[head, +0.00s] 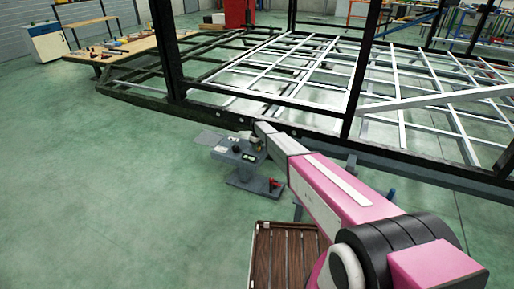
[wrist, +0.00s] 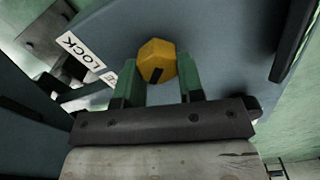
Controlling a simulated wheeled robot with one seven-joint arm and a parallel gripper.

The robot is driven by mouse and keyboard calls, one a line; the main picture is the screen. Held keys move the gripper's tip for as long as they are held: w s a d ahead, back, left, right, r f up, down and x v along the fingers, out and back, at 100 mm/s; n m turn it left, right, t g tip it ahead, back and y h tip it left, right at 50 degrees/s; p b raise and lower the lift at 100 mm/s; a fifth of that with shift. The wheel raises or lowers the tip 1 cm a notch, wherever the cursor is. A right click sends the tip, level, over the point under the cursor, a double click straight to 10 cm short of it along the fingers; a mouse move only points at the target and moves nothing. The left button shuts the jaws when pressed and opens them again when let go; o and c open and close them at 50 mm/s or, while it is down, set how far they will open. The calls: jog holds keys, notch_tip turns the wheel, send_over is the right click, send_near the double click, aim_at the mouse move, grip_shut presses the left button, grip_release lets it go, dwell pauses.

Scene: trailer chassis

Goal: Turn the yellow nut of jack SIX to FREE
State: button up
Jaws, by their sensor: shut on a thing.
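The yellow nut (wrist: 154,52) is in the middle of the wrist view, a faceted knob with a dark mark on its near side. My gripper (wrist: 158,68) has its two green fingers on either side of the nut and is shut on it. A white LOCK label (wrist: 84,55) lies to the left of the nut on the blue-grey plate (wrist: 220,40). A second white label (wrist: 98,97) is mostly hidden behind the left finger. In the head view, my gripper's end is over the grey jack stand (head: 244,183). I cannot read a jack number or a FREE label.
The dark trailer frame (head: 215,113) runs just behind the jack stand. A wooden workbench (head: 125,45) stands at the back left. The green floor at the left is clear.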

jog(key=o, duration=0.9)
jog(key=shift+o, duration=0.2)
jog(key=shift+r, duration=0.1)
notch_tip(320, 180, up, 11)
jog(key=shift+f, duration=0.2)
jog(key=s+d+r+m, duration=0.3)
jog(key=s+d, duration=0.7)
jog(key=s, duration=0.8)
jog(key=s+d+r+m, duration=0.4)
jog(key=s+d+r, duration=0.3)
jog(key=s, duration=1.1)
jog(key=s+d+r+m, duration=0.4)
jog(key=s+d+r, duration=0.2)
jog(key=s+d, duration=0.7)
jog(key=s, duration=0.5)
